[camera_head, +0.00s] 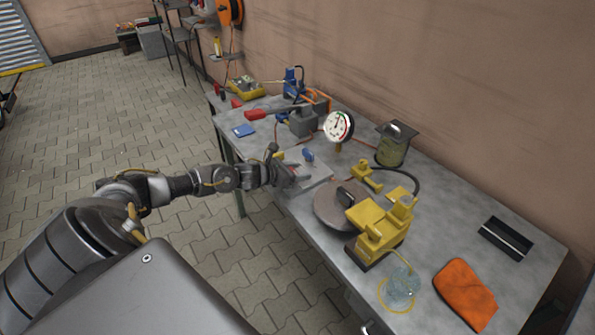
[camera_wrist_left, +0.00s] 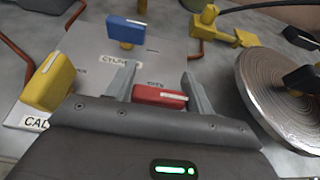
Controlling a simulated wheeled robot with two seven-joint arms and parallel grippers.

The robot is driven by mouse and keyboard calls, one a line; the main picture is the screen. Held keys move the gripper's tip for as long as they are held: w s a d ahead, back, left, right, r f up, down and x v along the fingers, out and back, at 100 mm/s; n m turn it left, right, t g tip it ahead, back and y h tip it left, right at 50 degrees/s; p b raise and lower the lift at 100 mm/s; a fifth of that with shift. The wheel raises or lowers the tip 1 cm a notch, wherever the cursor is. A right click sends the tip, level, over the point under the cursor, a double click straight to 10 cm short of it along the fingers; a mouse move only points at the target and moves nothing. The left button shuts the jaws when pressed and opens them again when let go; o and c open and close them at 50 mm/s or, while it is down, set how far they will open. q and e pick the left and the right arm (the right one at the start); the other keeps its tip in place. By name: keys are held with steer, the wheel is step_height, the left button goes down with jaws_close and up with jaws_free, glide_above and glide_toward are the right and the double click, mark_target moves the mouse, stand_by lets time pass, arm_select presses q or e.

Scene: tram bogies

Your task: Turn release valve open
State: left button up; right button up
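A light valve plate (camera_head: 318,174) lies on the workbench. In the left wrist view the plate (camera_wrist_left: 90,45) carries a red valve handle (camera_wrist_left: 160,97), a blue handle (camera_wrist_left: 126,31) and a yellow handle (camera_wrist_left: 48,82). Labels are partly hidden; I cannot read the one by the red handle fully. My left gripper (camera_head: 287,173) is over the plate's near left side. In the wrist view its fingers (camera_wrist_left: 160,88) stand apart at the two ends of the red handle, which lies crosswise between them. I cannot tell whether they touch it. My right gripper is out of view.
A pressure gauge (camera_head: 339,126) stands behind the plate. A round metal disc (camera_head: 334,209) and a yellow machine (camera_head: 381,225) are to its right. An orange cloth (camera_head: 465,294) and a dark tray (camera_head: 505,238) lie farther right. Bare bench (camera_head: 440,215) lies between.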

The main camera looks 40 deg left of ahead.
arm_select(q)
steer(key=c, duration=0.5)
